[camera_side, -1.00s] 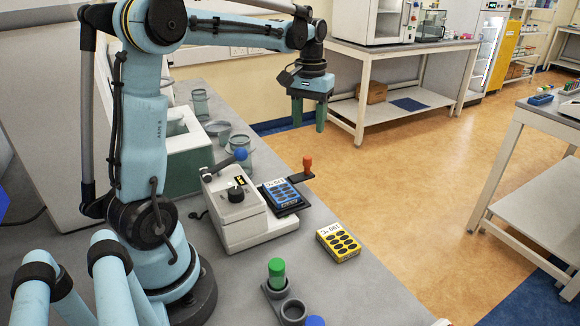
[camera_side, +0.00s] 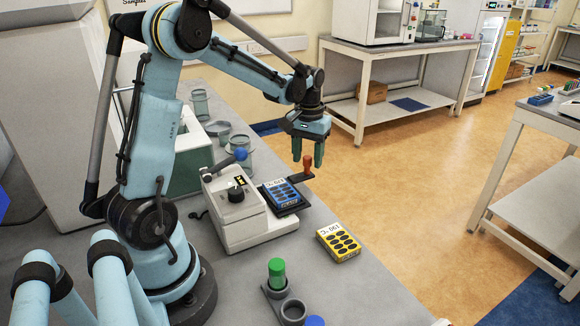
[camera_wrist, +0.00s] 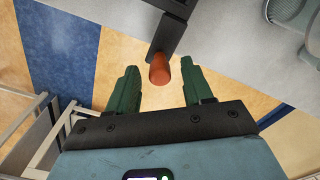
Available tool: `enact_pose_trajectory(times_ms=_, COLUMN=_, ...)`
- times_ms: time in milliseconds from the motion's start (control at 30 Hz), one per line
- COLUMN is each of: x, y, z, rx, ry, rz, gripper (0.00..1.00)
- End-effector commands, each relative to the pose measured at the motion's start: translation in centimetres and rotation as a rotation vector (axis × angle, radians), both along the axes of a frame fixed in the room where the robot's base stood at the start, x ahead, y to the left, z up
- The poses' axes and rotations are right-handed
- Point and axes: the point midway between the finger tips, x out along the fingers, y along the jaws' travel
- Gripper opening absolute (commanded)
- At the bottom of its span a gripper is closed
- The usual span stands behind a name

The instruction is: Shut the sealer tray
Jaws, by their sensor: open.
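The sealer (camera_side: 240,213) is a pale grey machine on the bench, with a black knob on top and a lever ending in a blue ball. An orange-brown handle (camera_side: 308,164) stands upright on an arm of the tray. My gripper (camera_side: 308,160) is open and empty, its green fingers pointing down at the handle. In the wrist view the handle (camera_wrist: 159,69) lies ahead of and between my fingertips (camera_wrist: 160,82); I see no contact.
A holder with a green-capped vial (camera_side: 277,270) stands near the front. Glass jars (camera_side: 200,104) and a dish stand behind the sealer. The floor (camera_side: 430,190) right of the bench is clear.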

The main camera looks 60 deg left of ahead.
Motion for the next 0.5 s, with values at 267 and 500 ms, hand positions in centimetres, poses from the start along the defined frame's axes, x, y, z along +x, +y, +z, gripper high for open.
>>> enact_pose_trajectory(times_ms=267, x=-0.01, y=-0.01, z=0.03, rx=0.000, ry=0.000, rz=0.000, gripper=0.18)
enact_pose_trajectory(times_ms=500, x=-0.01, y=-0.01, z=0.04, rx=0.000, ry=0.000, rz=0.000, gripper=0.00)
